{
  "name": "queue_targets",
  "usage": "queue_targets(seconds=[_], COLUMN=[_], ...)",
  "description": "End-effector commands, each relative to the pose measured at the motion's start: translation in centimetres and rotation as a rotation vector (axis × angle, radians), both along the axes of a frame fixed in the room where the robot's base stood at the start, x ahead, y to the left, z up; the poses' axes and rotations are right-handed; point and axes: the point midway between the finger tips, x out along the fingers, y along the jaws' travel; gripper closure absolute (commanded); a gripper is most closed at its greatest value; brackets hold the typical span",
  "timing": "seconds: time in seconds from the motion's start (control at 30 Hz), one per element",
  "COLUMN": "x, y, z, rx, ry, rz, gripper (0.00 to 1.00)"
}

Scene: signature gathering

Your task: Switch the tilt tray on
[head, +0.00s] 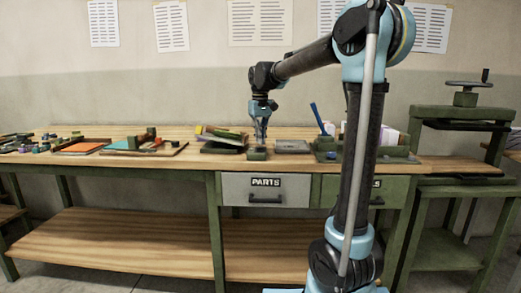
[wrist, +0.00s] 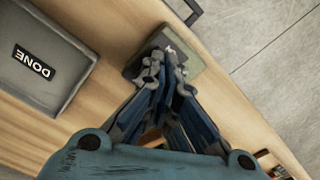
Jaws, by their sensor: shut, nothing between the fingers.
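My gripper (head: 262,141) points down over a small green box (head: 257,154) at the front edge of the workbench, above the PARTS drawer. In the wrist view my gripper (wrist: 165,62) is shut and empty, its fingertips over the green box (wrist: 192,72). They hide part of its top, including any switch there. I cannot tell whether they touch it. What looks like the tilt tray (head: 221,148), a dark green base with stacked coloured sheets tilted on it, stands just left of the green box. I cannot tell whether it is on.
A flat grey tray (head: 293,147) lies right of the green box; its DONE label shows in the wrist view (wrist: 35,62). A blue upright tool (head: 317,118) stands farther right. A press (head: 463,125) is at the far right. Coloured sheets and blocks (head: 85,147) lie at left.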

Motion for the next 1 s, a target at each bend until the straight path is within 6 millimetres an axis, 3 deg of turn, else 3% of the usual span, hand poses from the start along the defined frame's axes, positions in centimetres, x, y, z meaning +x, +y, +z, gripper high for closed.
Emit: queue_targets(seconds=[1.0], x=[0.01], y=[0.02], z=[-0.84], rx=[0.000], ry=[0.000], rz=[0.000], gripper=[1.00])
